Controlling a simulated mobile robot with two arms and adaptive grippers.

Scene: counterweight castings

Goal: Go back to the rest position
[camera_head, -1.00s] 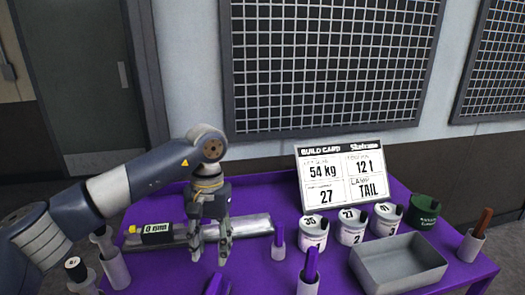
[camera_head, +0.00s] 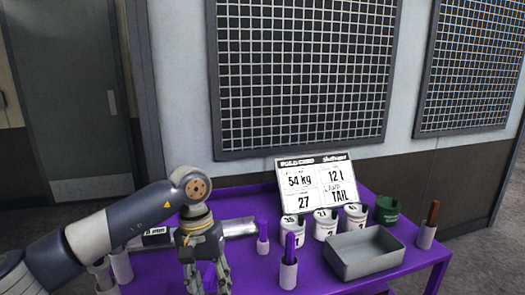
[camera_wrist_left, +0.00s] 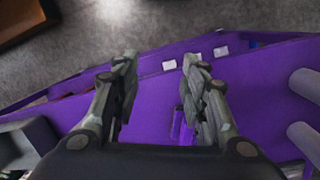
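My left gripper (camera_head: 208,280) hangs fingers down over the front of the purple table (camera_head: 345,285) in the head view. In the left wrist view its two fingers (camera_wrist_left: 157,62) are spread apart with nothing between them. The purple surface and the table's edge show beneath them. A grey metal cylinder (camera_head: 239,228) lies on the table behind the gripper, partly hidden by my arm. My right gripper is in neither current view.
White numbered pots (camera_head: 326,222), a dark green pot (camera_head: 387,210) and a grey tray (camera_head: 365,254) stand at the right. A build card (camera_head: 317,185) stands behind them. Upright holders with purple (camera_head: 289,262) and brown (camera_head: 427,228) handles stand nearby. The wall has a mesh panel (camera_head: 300,75).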

